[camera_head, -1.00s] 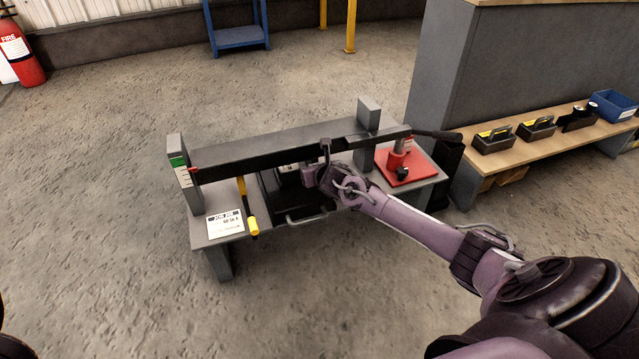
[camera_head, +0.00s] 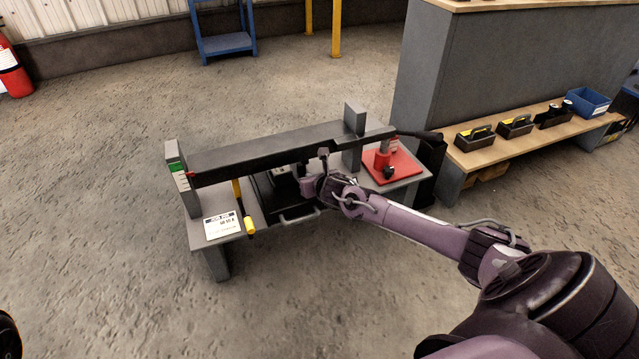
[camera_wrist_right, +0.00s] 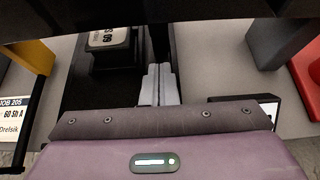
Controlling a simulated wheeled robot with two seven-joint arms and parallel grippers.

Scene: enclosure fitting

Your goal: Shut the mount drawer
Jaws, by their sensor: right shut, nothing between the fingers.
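The mount drawer (camera_head: 263,196) is a dark tray in the middle of the grey bench, with a bar handle (camera_head: 299,217) on its front. It stands out toward me, and its handle is past the bench's front edge. A labelled block (camera_wrist_right: 110,38) sits in it. My right gripper (camera_head: 308,187) is over the right part of the drawer, under the long beam, and hides part of it. In the right wrist view its fingers (camera_wrist_right: 159,85) are together and empty, at the drawer's right side. I cannot tell whether they touch it. My left gripper is not in view.
A long dark beam (camera_head: 270,151) spans the bench above the drawer between two grey posts. A yellow-ended lever (camera_head: 249,225) and a job card (camera_head: 222,225) are left of the drawer. A red plate (camera_head: 405,168) with a red fixture is to the right. Floor in front is clear.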

